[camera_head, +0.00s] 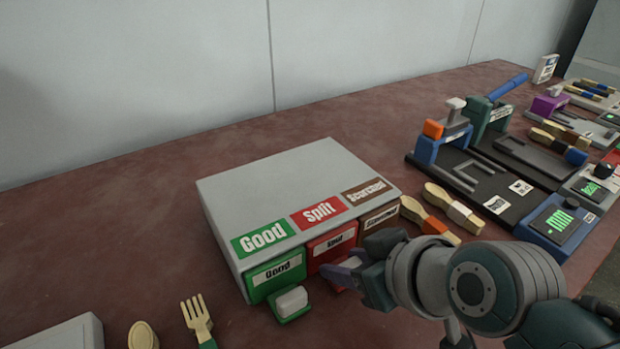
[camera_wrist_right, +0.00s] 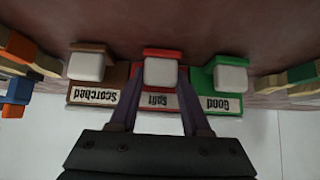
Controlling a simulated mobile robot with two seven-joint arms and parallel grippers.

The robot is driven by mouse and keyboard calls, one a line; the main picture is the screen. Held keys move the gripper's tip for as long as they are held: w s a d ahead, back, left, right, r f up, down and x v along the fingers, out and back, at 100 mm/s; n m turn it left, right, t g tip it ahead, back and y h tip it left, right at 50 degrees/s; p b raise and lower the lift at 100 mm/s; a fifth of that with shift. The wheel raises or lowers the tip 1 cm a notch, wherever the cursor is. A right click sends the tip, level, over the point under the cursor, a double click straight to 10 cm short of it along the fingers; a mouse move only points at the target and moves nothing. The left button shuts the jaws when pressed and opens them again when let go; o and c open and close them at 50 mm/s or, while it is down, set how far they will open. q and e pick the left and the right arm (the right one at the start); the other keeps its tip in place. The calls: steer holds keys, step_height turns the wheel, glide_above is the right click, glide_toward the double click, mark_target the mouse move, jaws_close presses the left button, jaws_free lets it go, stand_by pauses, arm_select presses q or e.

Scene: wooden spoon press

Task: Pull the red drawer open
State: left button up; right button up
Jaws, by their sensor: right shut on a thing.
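A grey box (camera_head: 275,175) has three labelled drawers. The red drawer (camera_head: 331,246), marked Split, is in the middle; its front looks level with its neighbours. It also shows upside down in the wrist view (camera_wrist_right: 160,101). Its red handle with a white pad (camera_wrist_right: 160,72) sticks out at the front. My right gripper (camera_head: 346,274) is shut on this handle, with a purple finger on each side in the wrist view (camera_wrist_right: 159,95). In the head view the gripper hides much of the handle. My left gripper is not in view.
The green Good drawer (camera_head: 275,275) and brown Scorched drawer (camera_head: 380,219) flank the red one, each with its own handle. Wooden spoons (camera_head: 428,222) lie right of the box, near a black press station (camera_head: 480,180). A wooden fork (camera_head: 197,318) lies at the front left.

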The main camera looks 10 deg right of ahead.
jaws_close()
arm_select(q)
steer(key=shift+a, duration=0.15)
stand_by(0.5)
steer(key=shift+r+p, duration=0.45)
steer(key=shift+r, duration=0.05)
arm_select(e)
steer(key=shift+s+d+r, duration=0.1)
steer(key=shift+s+d, duration=0.15)
steer(key=shift+s, duration=0.3)
steer(key=s+d+p, duration=0.1)
steer(key=s, duration=0.3)
steer(key=s+d+p, duration=0.2)
steer(key=s, duration=0.2)
steer(key=s+d+p, duration=0.1)
steer(key=s+p, duration=0.1)
steer(key=s, duration=0.2)
steer(key=shift+s+d, duration=0.25)
steer(key=shift+s, duration=0.1)
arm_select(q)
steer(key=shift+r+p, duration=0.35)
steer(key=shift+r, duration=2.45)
arm_select(e)
steer(key=shift+s+d, duration=0.2)
steer(key=shift+s, duration=0.4)
